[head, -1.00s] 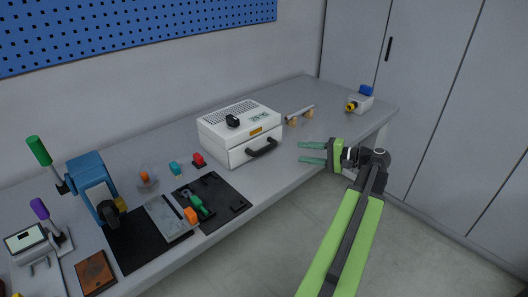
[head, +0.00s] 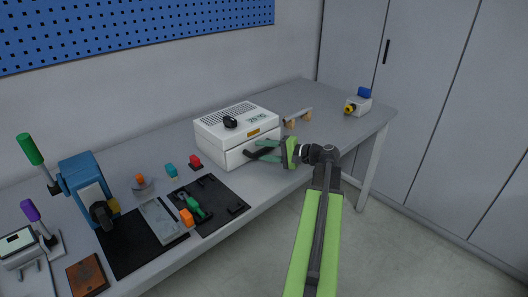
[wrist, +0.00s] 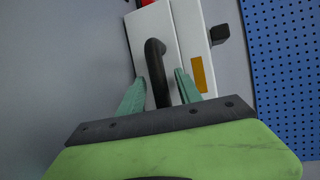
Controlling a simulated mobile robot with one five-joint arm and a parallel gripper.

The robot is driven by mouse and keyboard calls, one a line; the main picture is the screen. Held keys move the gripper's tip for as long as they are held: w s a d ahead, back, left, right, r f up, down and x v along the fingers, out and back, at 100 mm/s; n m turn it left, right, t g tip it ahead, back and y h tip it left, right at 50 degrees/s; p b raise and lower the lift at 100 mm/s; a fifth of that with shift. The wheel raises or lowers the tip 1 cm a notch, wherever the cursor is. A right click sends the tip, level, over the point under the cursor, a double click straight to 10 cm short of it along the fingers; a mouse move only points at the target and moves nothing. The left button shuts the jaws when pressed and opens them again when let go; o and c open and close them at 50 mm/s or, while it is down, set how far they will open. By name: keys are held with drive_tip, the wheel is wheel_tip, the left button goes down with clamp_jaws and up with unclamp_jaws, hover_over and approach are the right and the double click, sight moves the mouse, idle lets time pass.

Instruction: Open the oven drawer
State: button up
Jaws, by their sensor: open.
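The oven is a white box (head: 213,131) with a vented top and a black knob on the workbench; its white body also shows in the wrist view (wrist: 193,28). Its front drawer carries a black bar handle (head: 262,150). In the wrist view the black handle (wrist: 158,75) lies between the two teal fingers, apart from the right one. My gripper (head: 268,152) is open at the drawer front, with its fingers on either side of the handle. The drawer looks closed. The fingers partly cover the handle in the head view.
The grey workbench (head: 322,128) has clear room right of the oven. A bar on wooden blocks (head: 298,117) and a small white device (head: 357,104) stand there. Black mats (head: 222,192) with small parts and a blue machine (head: 84,183) are on the left.

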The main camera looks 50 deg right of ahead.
clamp_jaws()
idle(1.3)
